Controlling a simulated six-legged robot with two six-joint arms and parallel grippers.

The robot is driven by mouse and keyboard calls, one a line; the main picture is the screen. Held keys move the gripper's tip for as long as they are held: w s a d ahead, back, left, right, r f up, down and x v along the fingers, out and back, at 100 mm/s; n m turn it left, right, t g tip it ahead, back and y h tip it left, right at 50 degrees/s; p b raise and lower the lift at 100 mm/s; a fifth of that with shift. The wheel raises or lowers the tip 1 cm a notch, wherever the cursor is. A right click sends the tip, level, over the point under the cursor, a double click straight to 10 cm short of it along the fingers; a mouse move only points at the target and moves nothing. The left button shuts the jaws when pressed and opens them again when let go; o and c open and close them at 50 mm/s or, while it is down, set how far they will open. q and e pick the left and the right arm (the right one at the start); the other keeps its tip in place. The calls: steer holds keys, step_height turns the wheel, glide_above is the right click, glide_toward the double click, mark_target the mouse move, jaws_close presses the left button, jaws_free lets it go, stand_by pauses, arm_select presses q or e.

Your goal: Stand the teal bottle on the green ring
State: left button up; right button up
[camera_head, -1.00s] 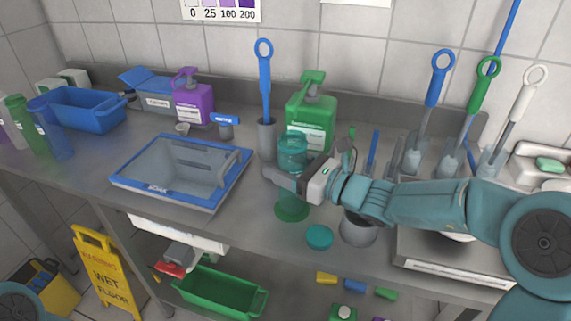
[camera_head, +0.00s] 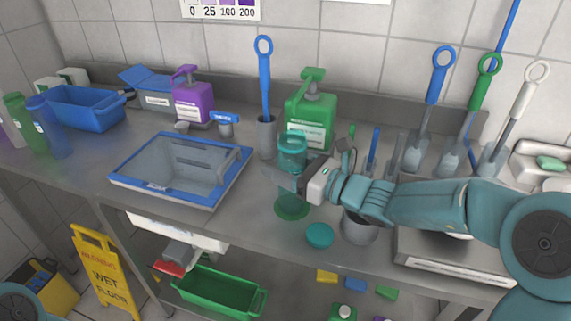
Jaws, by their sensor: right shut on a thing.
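The teal bottle (camera_head: 292,150) is see-through and looks upright at the middle of the bench, in front of the green pump bottle. My right gripper (camera_head: 284,181) comes in from the right and is shut on it, around its lower body. The green ring (camera_head: 291,207) lies on the bench right below the bottle. The gripper hides part of the bottle, and I cannot tell whether its base touches the ring. My left gripper is out of view.
A teal round lid (camera_head: 320,235) and a grey cup (camera_head: 359,229) lie close to the ring. A blue-rimmed tray (camera_head: 183,170) is to the left. The green pump bottle (camera_head: 311,115) and a blue-handled brush (camera_head: 265,80) in a holder stand behind.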

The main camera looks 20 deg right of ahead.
steer(key=o, duration=1.1)
steer(key=shift+o, duration=0.3)
steer(key=v, duration=1)
steer(key=shift+s+a, duration=0.1)
stand_by(0.7)
